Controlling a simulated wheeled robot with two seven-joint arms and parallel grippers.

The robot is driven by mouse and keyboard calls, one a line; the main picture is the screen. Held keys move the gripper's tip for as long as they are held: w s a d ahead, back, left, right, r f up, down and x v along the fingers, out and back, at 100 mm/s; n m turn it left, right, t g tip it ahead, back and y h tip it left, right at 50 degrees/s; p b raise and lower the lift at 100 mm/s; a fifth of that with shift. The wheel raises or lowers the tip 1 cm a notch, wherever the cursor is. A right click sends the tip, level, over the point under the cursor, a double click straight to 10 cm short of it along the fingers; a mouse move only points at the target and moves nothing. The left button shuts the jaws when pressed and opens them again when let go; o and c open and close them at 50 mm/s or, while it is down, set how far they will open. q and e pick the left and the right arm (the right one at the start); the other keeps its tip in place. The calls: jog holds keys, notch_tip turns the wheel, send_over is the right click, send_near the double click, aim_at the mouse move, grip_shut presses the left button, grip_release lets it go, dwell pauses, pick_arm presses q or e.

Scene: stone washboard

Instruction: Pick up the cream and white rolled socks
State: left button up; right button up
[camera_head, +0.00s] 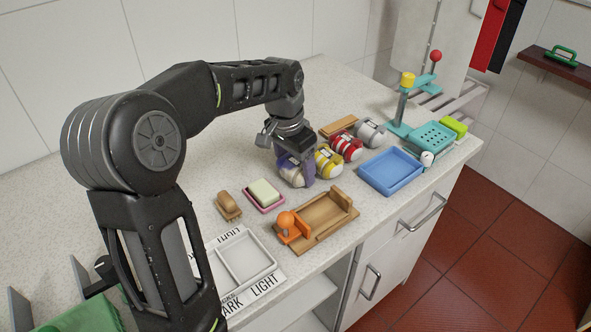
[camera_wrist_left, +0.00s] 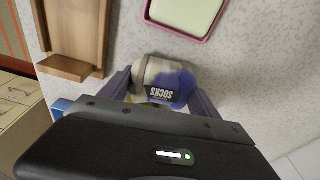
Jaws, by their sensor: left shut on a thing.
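The cream and white rolled socks (camera_head: 291,176) lie at the left end of a row of rolled socks on the counter. In the left wrist view the roll (camera_wrist_left: 158,75) carries a dark label reading SOCKS and shows a purple-blue patch. My left gripper (camera_head: 296,170) is over the roll, with its purple fingers on either side of it; it also shows in the left wrist view (camera_wrist_left: 160,92). It is shut on the roll, which appears at counter level; I cannot tell whether it touches the counter. My right gripper is not in view.
Yellow (camera_head: 328,161), red (camera_head: 347,146) and grey (camera_head: 370,132) rolled socks stand close on the right. A soap dish (camera_head: 264,208), a brush (camera_head: 228,206), a wooden tray (camera_head: 322,213) and a divided white tray (camera_head: 243,261) lie nearer. A blue tray (camera_head: 391,171) is right. Open counter lies behind the gripper.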

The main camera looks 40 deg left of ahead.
aim_at(296, 162)
pick_arm(q)
notch_tip(296, 162, up, 10)
dwell(0.7)
dwell(0.5)
